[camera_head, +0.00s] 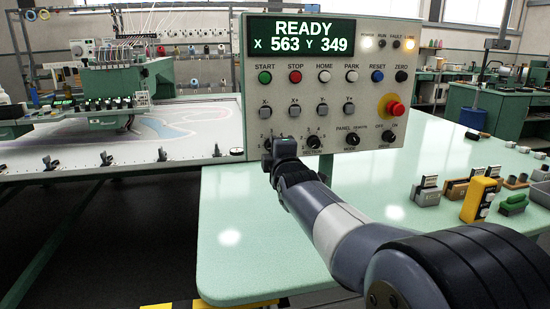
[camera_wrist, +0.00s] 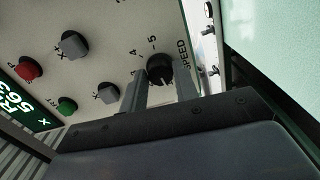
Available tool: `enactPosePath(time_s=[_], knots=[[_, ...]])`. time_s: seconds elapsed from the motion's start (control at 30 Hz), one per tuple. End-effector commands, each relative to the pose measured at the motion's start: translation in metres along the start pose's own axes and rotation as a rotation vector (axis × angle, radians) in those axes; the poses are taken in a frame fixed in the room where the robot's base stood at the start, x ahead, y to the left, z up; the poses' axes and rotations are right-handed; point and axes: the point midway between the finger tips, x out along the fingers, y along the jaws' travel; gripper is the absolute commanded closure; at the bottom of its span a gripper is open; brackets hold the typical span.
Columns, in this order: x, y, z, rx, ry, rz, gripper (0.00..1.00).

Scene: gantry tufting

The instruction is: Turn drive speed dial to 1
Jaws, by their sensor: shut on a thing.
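The control panel (camera_head: 317,75) stands upright on the pale green table. The drive speed dial (camera_wrist: 160,68) is a round black knob on the panel, beside the printed word SPEED and the numbers 4 and 5. My gripper (camera_wrist: 162,88) is shut on this dial, one grey finger on each side of it. In the head view my gripper (camera_head: 272,149) is at the panel's lower left corner and hides the dial; only some of its scale numbers show. I cannot tell which number the dial points to.
The section dial (camera_head: 313,142) is close to the right of my gripper, with grey axis buttons (camera_head: 294,111) above. A red emergency stop (camera_head: 395,109) is at the panel's right. A yellow device (camera_head: 480,200) and small parts stand on the table (camera_head: 240,240) at right.

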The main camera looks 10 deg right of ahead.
Motion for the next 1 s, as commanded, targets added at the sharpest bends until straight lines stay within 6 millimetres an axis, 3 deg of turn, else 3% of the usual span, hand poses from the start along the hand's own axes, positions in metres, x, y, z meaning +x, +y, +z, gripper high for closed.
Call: enactPosePath(time_s=[0.7,0.73,1.0], knots=[[0.0002,0.0015,-0.0004,-0.073,0.001,0.003,0.94],[0.0002,0.0015,-0.0004,-0.073,0.001,0.003,0.69],[0.0001,0.0007,-0.0002,-0.071,0.0,0.001,0.49]])
